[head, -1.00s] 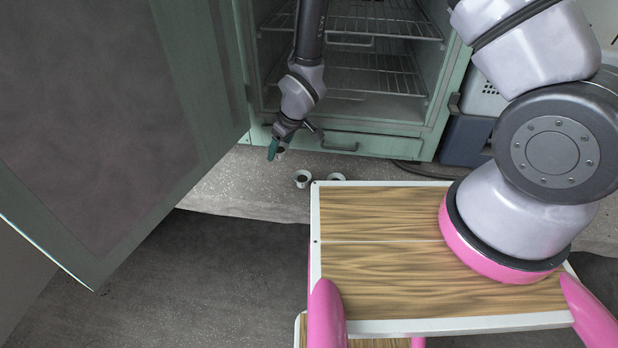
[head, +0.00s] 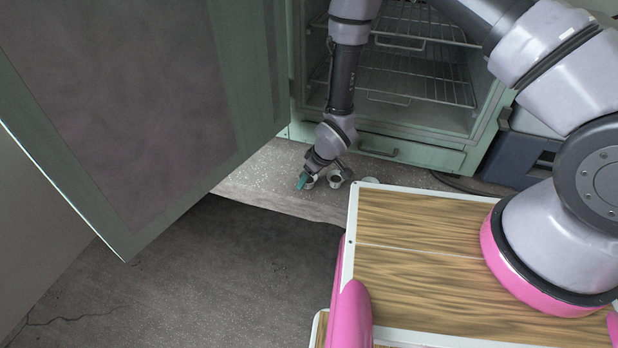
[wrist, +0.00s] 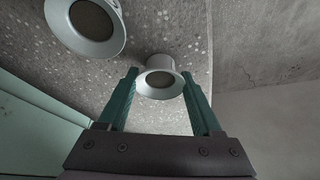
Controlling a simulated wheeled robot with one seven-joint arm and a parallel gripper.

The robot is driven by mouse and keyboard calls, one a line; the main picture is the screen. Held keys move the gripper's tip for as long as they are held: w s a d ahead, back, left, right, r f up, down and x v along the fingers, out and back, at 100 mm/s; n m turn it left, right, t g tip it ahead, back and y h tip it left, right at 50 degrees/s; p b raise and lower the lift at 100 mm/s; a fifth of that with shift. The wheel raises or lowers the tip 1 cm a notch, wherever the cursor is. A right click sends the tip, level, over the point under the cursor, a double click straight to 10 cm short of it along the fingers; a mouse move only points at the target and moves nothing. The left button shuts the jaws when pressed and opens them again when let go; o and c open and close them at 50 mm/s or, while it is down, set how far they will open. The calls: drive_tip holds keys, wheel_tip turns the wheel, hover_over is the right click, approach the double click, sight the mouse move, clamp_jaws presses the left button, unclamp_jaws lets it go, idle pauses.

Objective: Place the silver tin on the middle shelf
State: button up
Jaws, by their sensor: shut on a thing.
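In the head view this tin (head: 311,183) is partly hidden by the gripper. I cannot tell whether it touches the bench. The green cabinet (head: 430,158) has an upper wire shelf (head: 440,33) and a lower wire shelf (head: 430,88), both bare where visible. I cannot tell which is the middle shelf.
A similar cup (head: 335,179) stands just right of my gripper and shows large in the wrist view (wrist: 90,45). Another (head: 370,181) is half hidden behind my wooden-topped base. The cabinet door (head: 130,110) stands wide open at left. A blue-grey box (head: 520,155) is at right.

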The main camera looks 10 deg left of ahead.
drive_tip(key=shift+f, duration=0.15)
drive_tip(key=o, duration=1.3)
drive_tip(key=shift+o, duration=0.2)
drive_tip(key=v, duration=1.2)
drive_tip(key=shift+r, duration=0.25)
